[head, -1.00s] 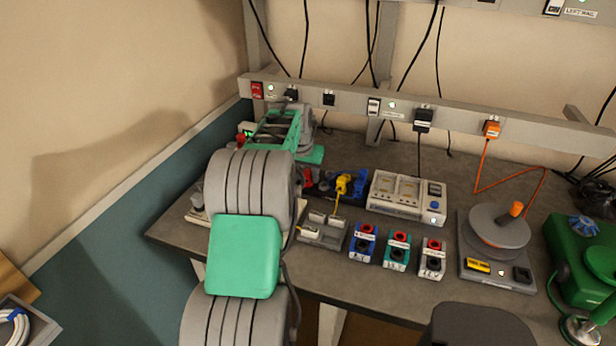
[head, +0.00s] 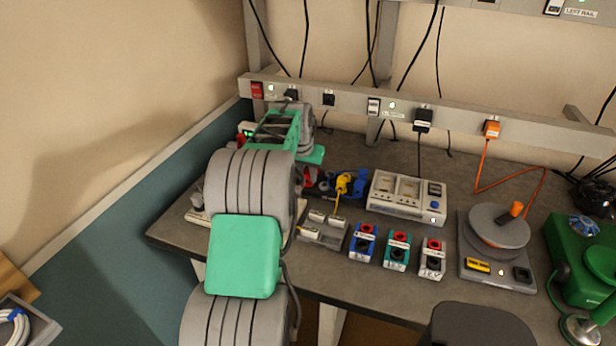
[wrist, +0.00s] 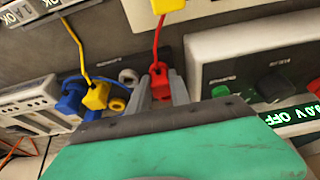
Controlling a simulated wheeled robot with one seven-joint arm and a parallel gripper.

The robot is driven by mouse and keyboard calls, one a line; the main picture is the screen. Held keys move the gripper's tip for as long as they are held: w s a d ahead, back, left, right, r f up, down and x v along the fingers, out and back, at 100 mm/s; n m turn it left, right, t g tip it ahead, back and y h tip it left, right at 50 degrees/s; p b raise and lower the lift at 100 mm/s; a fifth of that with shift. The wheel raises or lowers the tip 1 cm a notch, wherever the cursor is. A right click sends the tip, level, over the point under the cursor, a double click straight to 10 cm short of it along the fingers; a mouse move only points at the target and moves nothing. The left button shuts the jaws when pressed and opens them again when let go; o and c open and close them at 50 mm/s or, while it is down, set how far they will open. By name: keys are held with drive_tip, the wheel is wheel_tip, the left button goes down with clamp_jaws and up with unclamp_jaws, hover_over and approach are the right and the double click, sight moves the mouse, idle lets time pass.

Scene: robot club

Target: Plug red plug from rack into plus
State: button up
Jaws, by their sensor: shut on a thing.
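The red plug (wrist: 160,84) is between the two grey fingers of my gripper (wrist: 163,92) in the wrist view, with a red wire running up from it. My gripper is shut on it. Whether the plug is clear of the rack is hidden by the fingers and the gripper body. A yellow plug (wrist: 95,97) and a blue plug (wrist: 70,97) stand just left of it; they also show at the rack in the head view, the yellow one (head: 343,184) clearest. My arm hides my gripper in the head view. I cannot pick out a plus socket by its label.
A unit with a green display (wrist: 290,117) is close on the right in the wrist view. In the head view, blue (head: 362,244), teal (head: 396,252) and white (head: 432,260) socket blocks stand along the front, a white meter box (head: 408,200) behind them. Bare bench lies behind the meter box.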

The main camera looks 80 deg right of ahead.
sight(307, 173)
clamp_jaws()
drive_tip(key=shift+r+p, duration=0.75)
drive_tip(key=shift+r, duration=0.4)
drive_tip(key=shift+r+p, duration=1.2)
drive_tip(key=shift+r, duration=0.55)
drive_tip(key=shift+o, duration=1.4)
unclamp_jaws()
clamp_jaws()
